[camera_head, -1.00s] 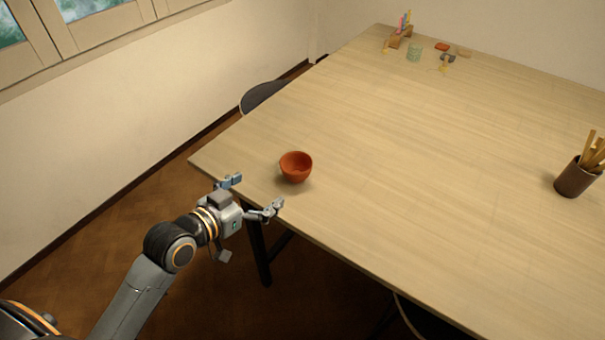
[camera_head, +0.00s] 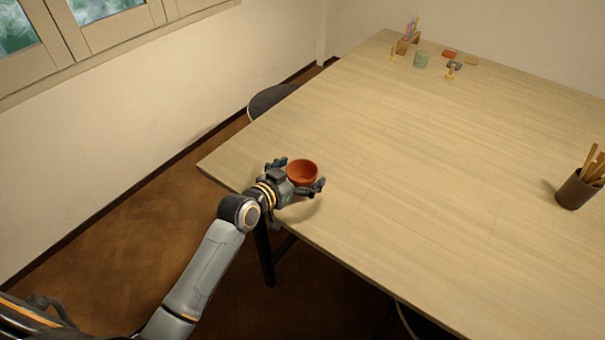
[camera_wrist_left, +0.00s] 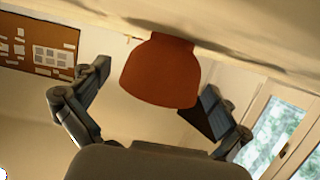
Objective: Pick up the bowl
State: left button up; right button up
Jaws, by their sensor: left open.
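The bowl (camera_head: 303,172) is orange-red and stands upright near the left corner of the table. My left gripper (camera_head: 298,178) is open, with one finger on each side of the bowl. In the left wrist view the bowl (camera_wrist_left: 161,72) appears upside down between the two spread fingers (camera_wrist_left: 150,98), closer to the right-hand finger, with a gap to the left-hand one. Whether a finger touches it I cannot tell. The gripper hides the bowl's lower near side in the head view. My right gripper is in neither view.
The wooden table (camera_head: 420,170) is clear around the bowl. A dark cup with wooden tools (camera_head: 576,189) stands at the right. A dark chair (camera_head: 270,99) is by the left edge.

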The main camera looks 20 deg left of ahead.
pick_arm(q)
jog(key=shift+w, duration=0.1)
jog(key=shift+c, duration=0.4)
jog(key=c, duration=1.2)
